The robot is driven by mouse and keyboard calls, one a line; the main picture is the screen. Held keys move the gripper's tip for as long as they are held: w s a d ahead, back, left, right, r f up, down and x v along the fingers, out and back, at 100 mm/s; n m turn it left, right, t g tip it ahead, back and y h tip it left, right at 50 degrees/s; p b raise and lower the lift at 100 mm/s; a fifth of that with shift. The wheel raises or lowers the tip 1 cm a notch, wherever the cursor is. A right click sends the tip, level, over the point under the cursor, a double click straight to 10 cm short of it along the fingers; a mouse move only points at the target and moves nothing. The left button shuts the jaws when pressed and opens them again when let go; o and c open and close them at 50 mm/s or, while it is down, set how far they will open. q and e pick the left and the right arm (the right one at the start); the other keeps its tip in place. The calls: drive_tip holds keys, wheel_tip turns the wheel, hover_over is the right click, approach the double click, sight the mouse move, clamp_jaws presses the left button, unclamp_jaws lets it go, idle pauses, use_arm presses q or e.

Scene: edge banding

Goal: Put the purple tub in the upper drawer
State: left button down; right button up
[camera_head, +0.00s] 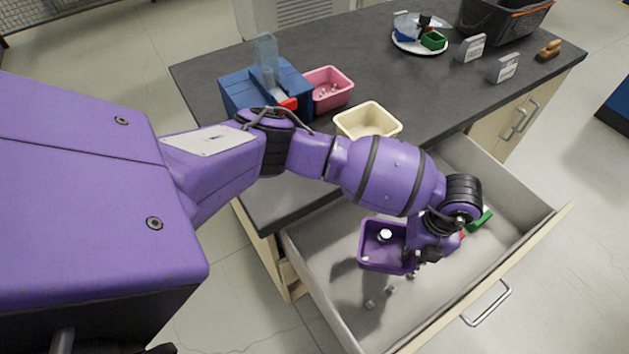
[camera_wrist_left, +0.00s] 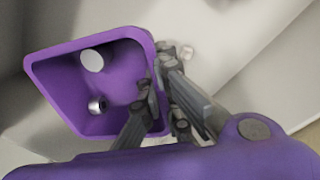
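The purple tub (camera_head: 372,262) is inside the walls of the open upper drawer (camera_head: 320,290). It holds a white round piece and a small metal piece. A shadow below it suggests it is above the drawer floor, but I cannot tell the gap. My left gripper (camera_head: 412,256) is at the tub's right side. In the left wrist view, the fingers (camera_wrist_left: 156,82) straddle the right wall of the tub (camera_wrist_left: 75,85), one inside and one outside, and look closed on it. My right gripper is not in view.
Small loose pieces (camera_head: 369,303) lie on the drawer floor. A green object (camera_head: 480,221) is in the drawer's right part. A cream tub (camera_head: 368,119), a pink tub (camera_head: 331,90) and a blue box (camera_head: 238,95) stand on the dark counter (camera_head: 410,80).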

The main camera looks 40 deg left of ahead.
sight(376, 231)
use_arm(q)
drive_tip(key=w+a, duration=0.4)
drive_tip(key=a, duration=0.6)
drive_tip(key=shift+s+a+f, duration=0.1)
drive_tip(key=shift+f, duration=3.4)
drive_tip(key=shift+f, duration=0.1)
drive_tip(key=c, duration=2.3)
unclamp_jaws()
drive_tip(key=o, duration=0.3)
drive_tip(key=r, duration=0.8)
drive_tip(key=d+r+p, duration=0.1)
drive_tip(key=r, duration=0.3)
drive_tip(key=shift+w+r, duration=0.15)
drive_tip(key=shift+w, duration=0.1)
